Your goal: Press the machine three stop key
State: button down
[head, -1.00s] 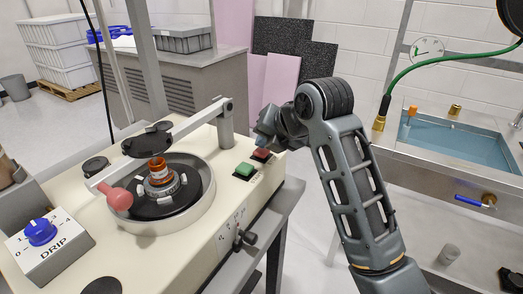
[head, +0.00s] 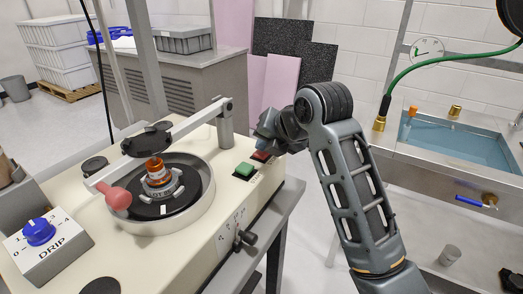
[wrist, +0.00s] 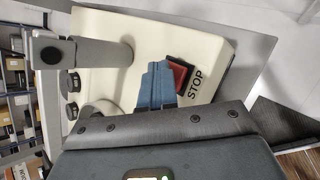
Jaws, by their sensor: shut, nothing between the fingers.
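The red stop key (head: 261,156) sits on the cream machine's right edge, beside a green key (head: 244,170). In the wrist view the red key (wrist: 179,73) is in a dark frame next to the word STOP. My gripper (head: 262,145) is just above and behind the red key in the head view. In the wrist view its blue fingers (wrist: 156,75) are together, empty, and overlap the key's left side. I cannot tell whether they touch it. The machine's round platter (head: 163,210) carries an amber piece (head: 155,168) under a swing arm (head: 175,132).
A drip control box (head: 46,248) with a blue knob stands at the machine's left. A red-pink ball handle (head: 118,199) sticks out over the bowl. A sink with blue water (head: 455,140) and a green hose (head: 415,65) are at right.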

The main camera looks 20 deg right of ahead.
aim_at(265, 154)
jog(key=shift+r, duration=0.1)
jog(key=shift+r+p, duration=0.75)
jog(key=shift+p, duration=0.05)
notch_tip(265, 154, up, 5)
jog(key=p, duration=0.4)
dwell(0.8)
